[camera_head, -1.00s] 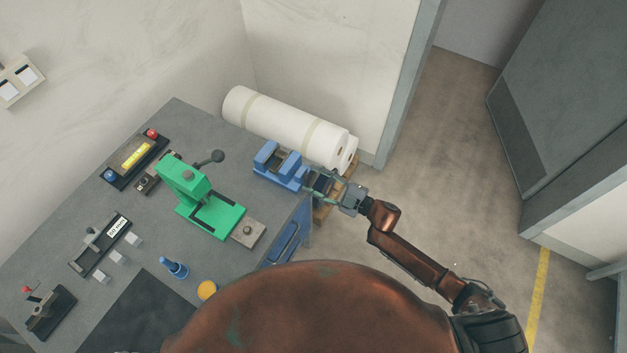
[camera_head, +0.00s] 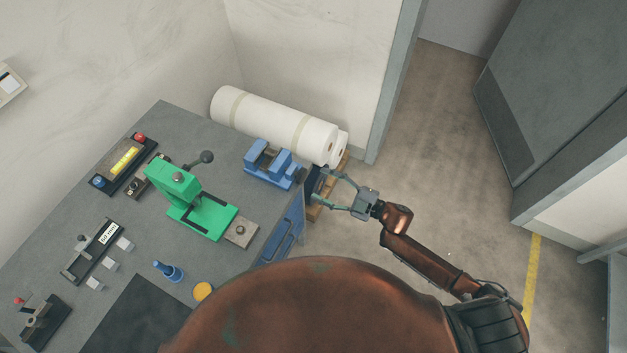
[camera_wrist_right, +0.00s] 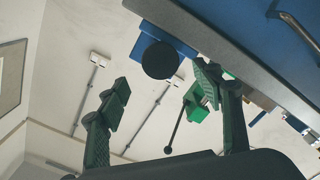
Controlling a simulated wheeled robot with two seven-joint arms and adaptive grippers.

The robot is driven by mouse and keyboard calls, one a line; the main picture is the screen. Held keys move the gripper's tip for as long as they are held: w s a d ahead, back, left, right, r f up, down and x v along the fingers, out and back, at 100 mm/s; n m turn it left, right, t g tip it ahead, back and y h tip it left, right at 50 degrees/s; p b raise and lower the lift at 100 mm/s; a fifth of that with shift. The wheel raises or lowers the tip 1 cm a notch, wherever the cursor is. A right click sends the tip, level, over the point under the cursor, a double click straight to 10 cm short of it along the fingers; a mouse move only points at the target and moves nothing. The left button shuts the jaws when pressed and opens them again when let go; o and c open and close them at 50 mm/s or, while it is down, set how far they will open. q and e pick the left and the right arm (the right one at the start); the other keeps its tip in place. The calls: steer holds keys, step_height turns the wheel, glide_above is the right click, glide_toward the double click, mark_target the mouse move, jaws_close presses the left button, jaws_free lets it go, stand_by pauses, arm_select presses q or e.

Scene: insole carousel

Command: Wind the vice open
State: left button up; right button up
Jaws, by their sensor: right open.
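The blue vice (camera_head: 259,166) is at the far right corner of the grey bench. It has a gap between its jaws. A dark round knob (camera_head: 299,174) sits at its right end, over the bench edge. My right gripper (camera_head: 319,186) is open and empty, just right of the knob and apart from it. In the right wrist view the black knob (camera_wrist_right: 160,60) shows beyond and between my spread green fingers (camera_wrist_right: 163,88), with blue vice body (camera_wrist_right: 148,38) behind it. My left gripper is not in view.
A green lever press (camera_head: 205,212) stands left of the vice on the bench (camera_head: 215,135). White rolls (camera_head: 275,122) lie behind the vice on a wooden pallet (camera_head: 322,205). A blue panel (camera_head: 280,238) is on the bench's side. The floor to the right is clear.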

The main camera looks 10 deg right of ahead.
steer(key=shift+s+d, duration=0.35)
steer(key=shift+d, duration=0.2)
